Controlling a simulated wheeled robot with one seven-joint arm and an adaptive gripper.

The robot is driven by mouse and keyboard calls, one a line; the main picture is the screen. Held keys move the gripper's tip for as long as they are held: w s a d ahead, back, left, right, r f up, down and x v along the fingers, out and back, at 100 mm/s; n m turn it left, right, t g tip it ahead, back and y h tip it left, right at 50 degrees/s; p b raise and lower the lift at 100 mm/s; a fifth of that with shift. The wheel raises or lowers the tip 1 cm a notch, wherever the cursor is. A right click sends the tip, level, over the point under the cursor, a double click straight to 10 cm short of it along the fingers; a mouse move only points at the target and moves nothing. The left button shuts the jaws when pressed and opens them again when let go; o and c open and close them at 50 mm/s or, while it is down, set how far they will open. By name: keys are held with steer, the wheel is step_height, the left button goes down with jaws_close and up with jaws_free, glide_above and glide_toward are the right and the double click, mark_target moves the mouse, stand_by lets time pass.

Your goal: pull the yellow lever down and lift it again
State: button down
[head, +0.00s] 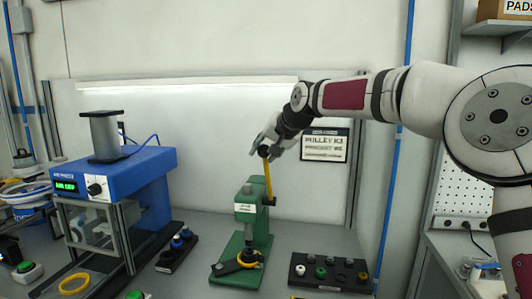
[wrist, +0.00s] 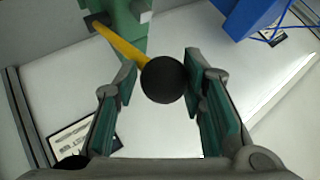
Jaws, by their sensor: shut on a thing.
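The yellow lever (head: 268,182) stands nearly upright on the right side of the green press (head: 238,250). Its black ball knob (head: 263,151) is at the top. My gripper (head: 262,144) is at the knob, with its arm reaching in from the right. In the wrist view, my gripper (wrist: 160,74) has its green-padded fingers on either side of the black knob (wrist: 163,80), shut on it. The yellow lever (wrist: 119,42) runs from the knob towards the press (wrist: 130,18) at the top. The knob partly hides the far finger contact.
A blue machine (head: 150,170) with a green display stands left of the press. A dark tray (head: 330,272) with several coloured knobs lies right of it, and a small dark rack (head: 177,248) lies left. A framed sign (head: 325,145) hangs behind my arm.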

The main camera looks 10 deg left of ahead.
steer(key=shift+a+r, duration=0.4)
steer(key=shift+r, duration=0.05)
steer(key=c, duration=1.3)
jaws_free()
steer(key=shift+c, duration=0.2)
steer(key=shift+o, duration=0.9)
steer(key=shift+w+a+f, duration=0.1)
steer(key=shift+f, duration=0.1)
steer(key=shift+d+f, duration=0.1)
steer(key=shift+d, duration=0.15)
steer(key=v, duration=1.2)
steer(key=shift+f, duration=0.1)
